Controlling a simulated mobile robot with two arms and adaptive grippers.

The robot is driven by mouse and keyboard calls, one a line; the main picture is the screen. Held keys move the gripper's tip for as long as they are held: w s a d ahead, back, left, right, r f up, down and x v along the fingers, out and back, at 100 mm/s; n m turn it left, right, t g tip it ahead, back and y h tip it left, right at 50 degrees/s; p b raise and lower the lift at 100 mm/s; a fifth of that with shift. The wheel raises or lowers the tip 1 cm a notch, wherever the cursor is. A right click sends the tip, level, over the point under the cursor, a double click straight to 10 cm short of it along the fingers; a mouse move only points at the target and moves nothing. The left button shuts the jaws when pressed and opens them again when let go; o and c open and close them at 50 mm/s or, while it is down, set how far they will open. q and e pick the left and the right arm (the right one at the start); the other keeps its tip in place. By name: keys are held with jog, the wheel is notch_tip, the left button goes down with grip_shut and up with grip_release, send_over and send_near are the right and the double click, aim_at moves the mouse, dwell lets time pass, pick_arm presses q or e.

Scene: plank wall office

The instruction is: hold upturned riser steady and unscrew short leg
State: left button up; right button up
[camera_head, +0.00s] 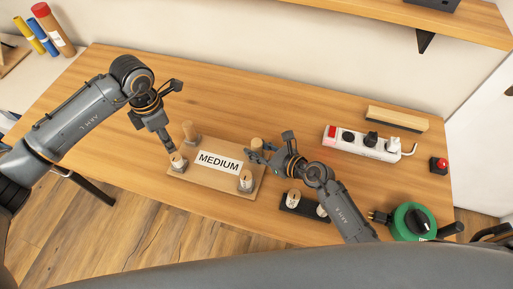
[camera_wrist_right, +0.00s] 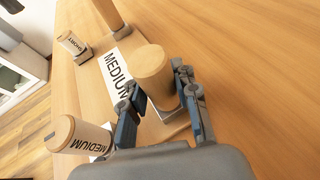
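The upturned riser (camera_head: 215,177) lies on the desk with wooden legs standing at its corners and a MEDIUM label on its underside. The short leg (camera_head: 178,162), at the front left corner, shows its SHORT label in the right wrist view (camera_wrist_right: 72,45). A MEDIUM leg (camera_head: 246,181) stands at the front right. My left gripper (camera_head: 172,116) is wide open, one finger just above the short leg. My right gripper (camera_wrist_right: 162,95) has its fingers on either side of the back right leg (camera_wrist_right: 152,72); a gap seems to show beside the right finger.
A black holder (camera_head: 308,208) with two legs (camera_head: 293,198) sits right of the riser. The desk behind the riser is clear.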

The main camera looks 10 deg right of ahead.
aim_at(175, 156)
grip_shut()
jog(key=shift+c, duration=0.5)
grip_release()
grip_shut()
pick_arm(q)
jog(key=o, duration=0.4)
notch_tip(175, 156, down, 10)
jog(key=n, duration=0.7)
jog(key=shift+f, duration=0.15)
